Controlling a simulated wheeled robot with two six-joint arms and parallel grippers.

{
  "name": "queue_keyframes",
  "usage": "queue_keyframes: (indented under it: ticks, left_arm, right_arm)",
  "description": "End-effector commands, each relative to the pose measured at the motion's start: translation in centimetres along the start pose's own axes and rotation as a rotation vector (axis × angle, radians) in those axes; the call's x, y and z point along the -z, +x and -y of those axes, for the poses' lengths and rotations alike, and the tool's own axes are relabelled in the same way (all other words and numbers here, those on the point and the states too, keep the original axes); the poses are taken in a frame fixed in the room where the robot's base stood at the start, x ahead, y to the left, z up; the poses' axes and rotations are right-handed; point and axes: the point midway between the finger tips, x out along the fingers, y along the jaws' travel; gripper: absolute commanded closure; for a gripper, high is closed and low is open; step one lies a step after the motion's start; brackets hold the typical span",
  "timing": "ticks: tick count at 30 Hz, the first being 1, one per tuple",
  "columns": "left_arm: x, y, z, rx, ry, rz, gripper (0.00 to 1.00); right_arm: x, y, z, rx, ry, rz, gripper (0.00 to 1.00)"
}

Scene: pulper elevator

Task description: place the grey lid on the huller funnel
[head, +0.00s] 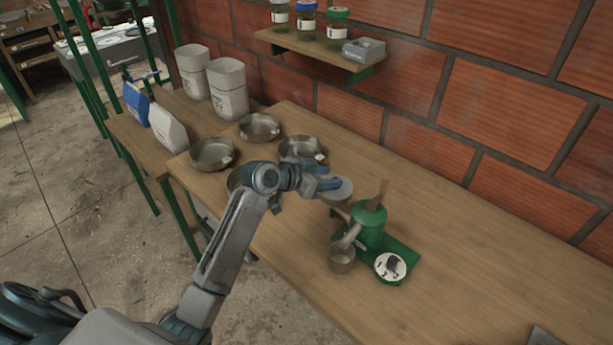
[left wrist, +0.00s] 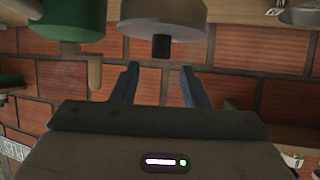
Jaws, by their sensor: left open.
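My left gripper (head: 328,186) is open and empty above the table, beside the grey lid (head: 340,191). In the left wrist view, which is upside down, the grey lid (left wrist: 163,16) shows as a thick round piece with a black knob. The knob lies ahead of the gap between my open fingers (left wrist: 160,80), apart from them. What the lid rests on is hidden. The green huller (head: 369,230) stands just right of the lid on a green base, with a wooden piece rising from it. It also shows in the left wrist view (left wrist: 72,18). Its funnel opening is not clear.
Several metal pans (head: 212,155) stand behind my arm. A wall shelf (head: 310,52) holds jars and a grey box. The table's right side (head: 480,270) is mostly clear.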

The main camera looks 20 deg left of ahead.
Motion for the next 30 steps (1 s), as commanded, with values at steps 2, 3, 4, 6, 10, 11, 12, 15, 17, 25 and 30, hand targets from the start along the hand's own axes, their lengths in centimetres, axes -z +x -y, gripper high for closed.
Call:
queue_keyframes:
  ticks: [2, 3, 4, 6, 10, 11, 12, 15, 17, 25, 30]
  left_arm:
    - [-0.6, -1.6, 0.1, 0.002, 0.006, 0.004, 0.59]
    - [-0.6, -2.5, 0.0, 0.001, 0.007, 0.005, 0.59]
    - [-0.6, -3.1, 0.1, 0.003, 0.007, 0.005, 0.59]
    - [-0.6, -4.5, 0.1, 0.002, 0.006, 0.006, 0.59]
    - [-0.5, -6.9, 0.1, 0.003, 0.006, 0.006, 0.59]
    - [-0.5, -7.4, 0.1, 0.002, 0.007, 0.005, 0.59]
    - [-0.5, -8.1, 0.0, 0.0, 0.005, 0.006, 0.59]
    - [-0.4, -9.2, 0.1, 0.001, 0.004, 0.004, 0.59]
    - [-0.3, -9.8, 0.1, 0.001, 0.004, 0.003, 0.59]
    - [-0.2, -11.0, 0.0, -0.002, 0.0, 0.003, 0.59]
    - [-0.2, -11.0, 0.0, -0.002, 0.0, 0.002, 0.59]
  right_arm:
    - [0.0, 0.7, 0.0, -0.001, 0.0, 0.0, 0.64]
    - [-0.1, 1.0, 0.0, -0.001, 0.0, 0.0, 0.64]
    - [0.0, 1.1, 0.0, -0.001, 0.0, 0.0, 0.64]
    - [-0.1, 1.4, 0.0, -0.001, 0.0, 0.0, 0.64]
    - [0.0, 1.8, 0.1, -0.001, 0.0, 0.002, 0.64]
    - [0.0, 1.9, 0.1, -0.001, 0.0, 0.002, 0.64]
    - [0.0, 2.0, 0.1, 0.0, 0.0, 0.001, 0.64]
    - [0.1, 2.2, 0.2, 0.001, 0.0, -0.001, 0.64]
    - [0.2, 2.2, 0.3, 0.001, 0.001, -0.001, 0.64]
    - [0.3, 2.4, 0.7, 0.005, 0.002, -0.003, 0.64]
    - [0.3, 2.3, 0.7, 0.005, 0.002, -0.004, 0.64]
